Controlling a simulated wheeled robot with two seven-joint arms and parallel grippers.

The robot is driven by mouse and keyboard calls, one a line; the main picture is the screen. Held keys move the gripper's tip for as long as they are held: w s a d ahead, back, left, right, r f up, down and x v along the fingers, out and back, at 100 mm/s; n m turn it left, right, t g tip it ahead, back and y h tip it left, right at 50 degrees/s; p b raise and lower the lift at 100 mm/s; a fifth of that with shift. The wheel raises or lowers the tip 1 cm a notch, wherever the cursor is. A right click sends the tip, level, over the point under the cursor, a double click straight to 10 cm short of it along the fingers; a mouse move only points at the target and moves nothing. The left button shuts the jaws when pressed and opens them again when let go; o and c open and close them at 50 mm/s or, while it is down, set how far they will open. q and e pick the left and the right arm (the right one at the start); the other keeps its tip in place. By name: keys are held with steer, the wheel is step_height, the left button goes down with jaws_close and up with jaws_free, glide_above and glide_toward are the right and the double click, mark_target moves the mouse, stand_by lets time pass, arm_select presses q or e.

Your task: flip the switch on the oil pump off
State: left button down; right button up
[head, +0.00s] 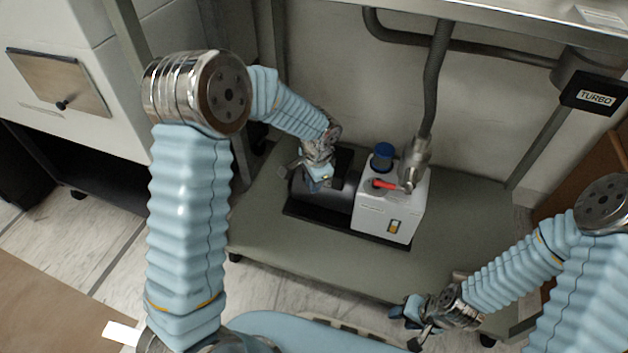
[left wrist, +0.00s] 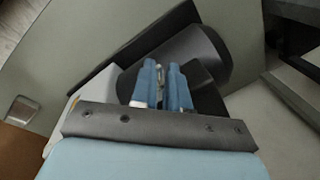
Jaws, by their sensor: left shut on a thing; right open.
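The oil pump (head: 371,217) stands on the grey lower shelf, with a white box at its right and a dark motor body at its left. The motor body also fills the middle of the left wrist view (left wrist: 208,50). A small yellow-and-black part that looks like a switch (head: 393,227) is on the white box's front. My left gripper (head: 319,182) is at the dark motor, left of the white box. Its fingers (left wrist: 163,85) are close together, shut on part of the pump; the gripped part is mostly hidden. My right gripper (head: 412,325) is open and empty, in front of the shelf.
A blue cap (head: 383,156) and a red handle (head: 385,184) are on top of the white box. A grey hose (head: 434,80) rises from a metal fitting (head: 414,160) there. A "TURBO" sign (head: 594,95) hangs at upper right. The shelf's right side (head: 480,220) is clear.

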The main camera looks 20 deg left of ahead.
arm_select(q)
steer(key=shift+d, duration=0.2)
steer(key=c, duration=1.1)
jaws_free()
steer(key=shift+a, duration=0.15)
steer(key=shift+a, duration=0.1)
